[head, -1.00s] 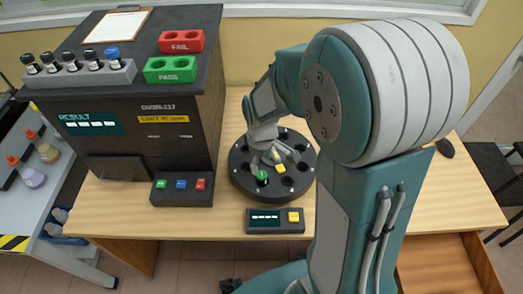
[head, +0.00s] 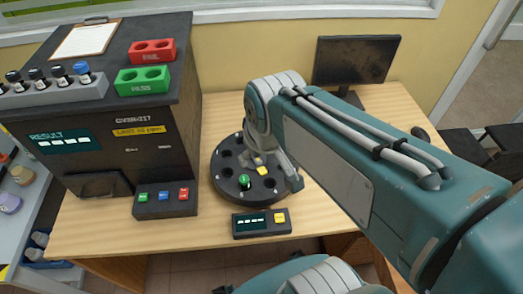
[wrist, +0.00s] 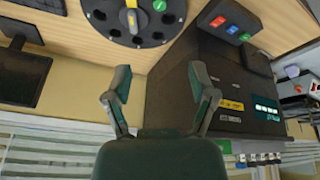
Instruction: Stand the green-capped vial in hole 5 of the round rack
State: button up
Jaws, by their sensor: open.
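The green-capped vial (head: 244,182) stands in a hole on the near side of the round rack (head: 222,192). Mostly its green cap shows; I cannot read the hole's number. The cap also shows at the top edge of the wrist view (wrist: 159,5), on the part of the rack's dark disc (wrist: 150,36) seen there. My gripper (wrist: 160,82) is open and empty, its two fingers well apart. It is clear of the vial. In the head view my arm hangs over the right and back of the rack and hides some holes.
A yellow-marked pointer (head: 264,170) sits near the rack's middle. A small display box (head: 261,223) lies in front, and a three-button panel (head: 165,200) at left. The dark analyser (head: 110,140) stands left, carrying red (head: 153,51) and green (head: 143,80) holders. A monitor (head: 355,62) stands behind.

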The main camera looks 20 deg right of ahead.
jog(key=s, duration=0.1)
jog(key=s+r+m+t, duration=0.1)
jog(key=s, duration=0.1)
jog(key=s+r+m, duration=0.1)
jog(key=shift+s+t, duration=0.2)
jog(key=shift+t, duration=0.1)
